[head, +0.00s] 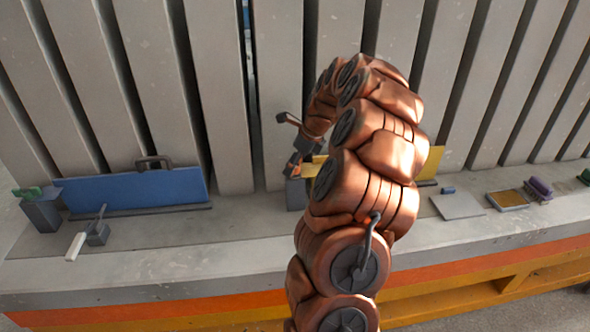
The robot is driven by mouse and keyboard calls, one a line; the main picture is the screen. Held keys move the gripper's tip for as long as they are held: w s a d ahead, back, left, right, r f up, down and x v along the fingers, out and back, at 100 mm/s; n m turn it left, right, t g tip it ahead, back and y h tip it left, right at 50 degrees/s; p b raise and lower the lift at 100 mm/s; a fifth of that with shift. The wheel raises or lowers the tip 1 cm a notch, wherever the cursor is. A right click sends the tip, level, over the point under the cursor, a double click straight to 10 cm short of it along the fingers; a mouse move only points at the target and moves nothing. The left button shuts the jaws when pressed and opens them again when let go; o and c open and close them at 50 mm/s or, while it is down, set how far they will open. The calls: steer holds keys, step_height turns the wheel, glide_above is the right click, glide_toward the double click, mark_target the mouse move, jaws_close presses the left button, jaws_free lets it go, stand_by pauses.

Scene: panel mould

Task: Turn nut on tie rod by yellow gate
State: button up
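The yellow gate (432,166) stands upright on the grey ledge. My arm hides its middle, and a short piece shows to the left of the arm. A grey block (296,194) stands at its left end. My gripper (292,166) is small and dark in this view, just above that block and in front of the gate's left end. I cannot tell whether it touches anything or whether its fingers are apart. The tie rod and nut by the yellow gate cannot be made out; the gripper and arm cover that area.
A blue gate (130,190) with a dark handle stands at left, beside a grey block with a green top (42,210) and a pale-handled tool (76,246). At right lie a grey plate (458,206), a tray (508,200) and a purple item (540,187). Tall grey panels rise behind.

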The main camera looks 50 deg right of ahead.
steer(key=shift+r+p, duration=1)
steer(key=shift+r, duration=2.05)
